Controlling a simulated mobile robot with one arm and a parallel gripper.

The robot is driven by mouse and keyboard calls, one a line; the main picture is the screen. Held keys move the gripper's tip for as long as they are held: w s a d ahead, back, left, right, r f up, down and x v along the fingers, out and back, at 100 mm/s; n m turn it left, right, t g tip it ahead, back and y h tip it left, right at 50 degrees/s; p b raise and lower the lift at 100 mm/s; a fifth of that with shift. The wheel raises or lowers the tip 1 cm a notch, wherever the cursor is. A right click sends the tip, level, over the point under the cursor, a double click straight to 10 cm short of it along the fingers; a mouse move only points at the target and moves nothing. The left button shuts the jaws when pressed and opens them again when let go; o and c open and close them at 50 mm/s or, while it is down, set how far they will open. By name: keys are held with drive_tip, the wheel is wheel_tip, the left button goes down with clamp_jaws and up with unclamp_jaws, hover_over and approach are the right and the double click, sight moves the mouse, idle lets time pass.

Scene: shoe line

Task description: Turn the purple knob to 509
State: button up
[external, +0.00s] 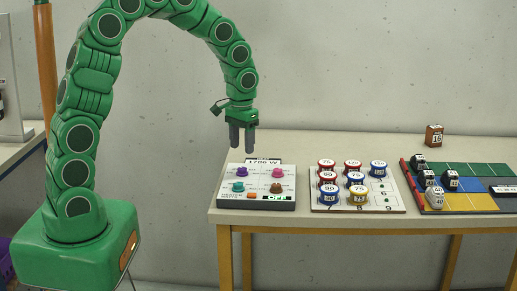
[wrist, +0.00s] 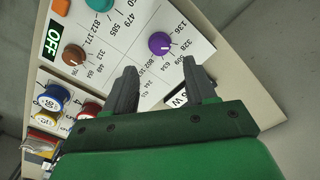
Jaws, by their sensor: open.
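The purple knob (external: 242,172) is at the back left of a pale dial panel (external: 229,202) on the table. In the wrist view the purple knob (wrist: 159,43) has printed numbers around it, 509 among them. A small white mark shows on it, but its exact reading is too small to tell. My gripper (external: 242,151) hangs above the back left of the panel, pointing down, open and empty. In the wrist view its fingertips (wrist: 161,66) are spread apart, with the purple knob beyond them and no contact visible.
The panel also has pink (external: 278,173), teal (external: 238,187) and brown (external: 276,188) knobs, a display and a green OFF sign. A board of round coloured pieces (external: 318,205) stands just right. Further right are a coloured mat (external: 470,203) and a brown block (external: 434,135).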

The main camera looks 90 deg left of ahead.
sight(243, 167)
wheel_tip(243, 167, down, 7)
drive_tip(key=shift+r, duration=0.1)
idle(0.3)
drive_tip(key=shift+c, duration=0.2)
clamp_jaws()
drive_tip(key=shift+m, duration=0.3)
drive_tip(key=m, duration=0.3)
drive_tip(key=shift+m, duration=2)
